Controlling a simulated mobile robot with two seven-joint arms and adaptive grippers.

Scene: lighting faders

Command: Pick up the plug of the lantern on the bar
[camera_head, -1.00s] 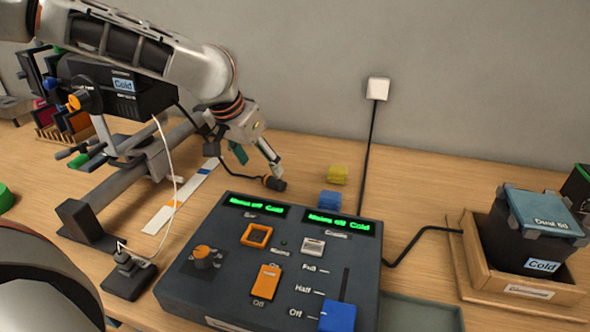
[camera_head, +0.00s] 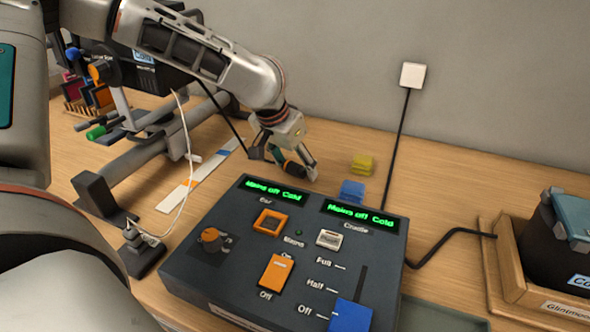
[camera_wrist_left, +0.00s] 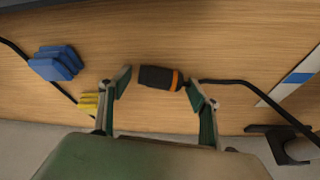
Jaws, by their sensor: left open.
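The plug (camera_wrist_left: 158,78), a short black cylinder with an orange ring, lies on the wooden table in the left wrist view. Its black cable leaves from the orange-ringed end. My left gripper (camera_wrist_left: 160,88) is open, with one green finger near each end of the plug and small gaps showing. The black lantern (camera_head: 142,68), partly hidden by my arm, hangs over the grey bar (camera_head: 155,148) at the left. My right gripper is not in view.
The control console (camera_head: 225,268) stands just in front of the gripper. Blue (camera_head: 352,191) and yellow (camera_head: 362,164) blocks lie to the right. A wall socket (camera_head: 413,75) has a black cable running down. A wooden tray (camera_head: 505,275) holds another dark lantern (camera_head: 553,245).

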